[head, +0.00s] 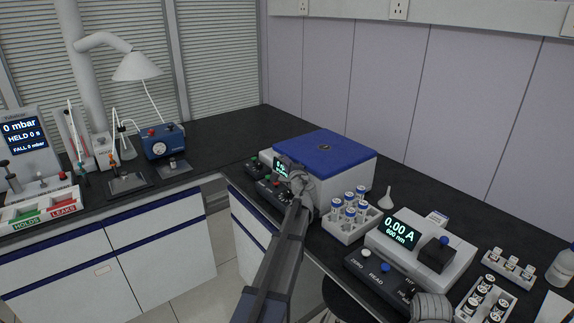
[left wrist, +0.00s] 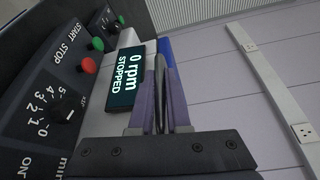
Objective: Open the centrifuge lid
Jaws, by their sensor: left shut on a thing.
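The centrifuge (head: 345,185) is a white box on the dark bench, with a flat blue lid (head: 325,148) that lies closed on top. Its control panel has a green and a red button, a dial and a display (left wrist: 128,77) reading "0 rpm STOPPED". My left gripper (head: 292,168) is at the lid's front edge, and my wrist hides part of the panel. In the left wrist view its fingers (left wrist: 160,90) are shut on a thin dark piece at the lid's front, apparently the lid's handle. The blue lid edge (left wrist: 166,48) shows just beyond the fingertips.
A white rack of blue-capped tubes (head: 350,215) stands close right of the centrifuge. A photometer (head: 420,240) reading 0.00 A and more vial racks (head: 485,300) stand farther right. A wall is behind. Pressure apparatus (head: 163,141) is on the left bench.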

